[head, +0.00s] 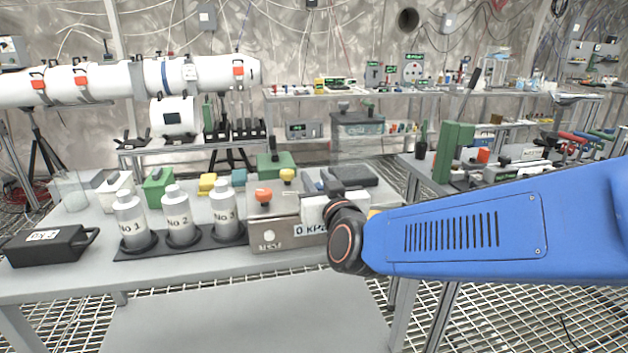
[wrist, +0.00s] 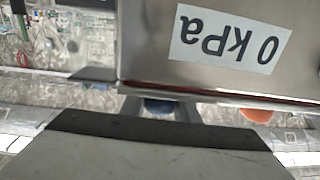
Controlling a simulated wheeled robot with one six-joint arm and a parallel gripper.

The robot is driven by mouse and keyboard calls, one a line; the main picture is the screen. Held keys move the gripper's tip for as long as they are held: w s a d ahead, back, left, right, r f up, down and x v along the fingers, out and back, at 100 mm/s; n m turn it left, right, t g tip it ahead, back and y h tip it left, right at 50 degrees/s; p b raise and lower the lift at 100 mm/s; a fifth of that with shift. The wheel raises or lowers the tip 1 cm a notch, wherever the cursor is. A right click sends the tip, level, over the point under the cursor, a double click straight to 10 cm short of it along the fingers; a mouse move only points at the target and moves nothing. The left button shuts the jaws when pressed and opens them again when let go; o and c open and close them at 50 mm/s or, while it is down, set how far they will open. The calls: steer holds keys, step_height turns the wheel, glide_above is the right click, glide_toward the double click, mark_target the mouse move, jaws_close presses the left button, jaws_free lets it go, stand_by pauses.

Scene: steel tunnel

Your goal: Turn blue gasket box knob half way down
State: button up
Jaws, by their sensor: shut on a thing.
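The metal gasket box (wrist: 215,45) fills the upper part of the wrist view, upside down, with a white "0 kPa" label. Its blue knob (wrist: 158,105) shows only as a small strip below the box edge. My gripper (wrist: 160,113) is shut on this knob, with dark finger parts on either side of it. The gripper's grey body hides most of the knob. An orange knob (wrist: 257,115) sits to the right, apart from the gripper. In the head view the labelled box (head: 310,229) is partly behind my wrist, and the blue knob is hidden.
Three white bottles (head: 178,218) stand in a dark rack left of the box. Another orange knob box (head: 268,238) and a yellow knob (head: 287,175) are close by. A black case (head: 45,247) lies at the table's left. Green equipment (head: 455,150) stands on the right table.

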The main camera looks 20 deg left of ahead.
steer(key=m+t+h, duration=0.1)
steer(key=h, duration=0.1)
steer(key=d+m+t+h, duration=0.1)
steer(key=m+h, duration=0.2)
steer(key=h, duration=0.1)
steer(key=shift+w+d+m+t+h, duration=0.2)
steer(key=shift+w+m+t+h, duration=0.1)
steer(key=shift+m+t+h, duration=0.1)
steer(key=shift+d+r+m+h, duration=0.1)
steer(key=shift+d+m+h, duration=0.15)
steer(key=shift+m+h, duration=0.5)
steer(key=shift+d+f+m+h, duration=0.15)
steer(key=shift+m+h, duration=0.25)
steer(key=shift+h, duration=0.65)
steer(key=shift+d+r+m+h, duration=0.15)
steer(key=shift+d+m+h, duration=0.15)
steer(key=shift+m+h, duration=0.45)
steer(key=shift+h, duration=0.35)
steer(key=o, duration=0.8)
steer(key=s, duration=0.5)
steer(key=s+a, duration=0.1)
steer(key=s, duration=0.5)
steer(key=s+a, duration=0.1)
steer(key=s, duration=0.5)
steer(key=shift+a, duration=0.15)
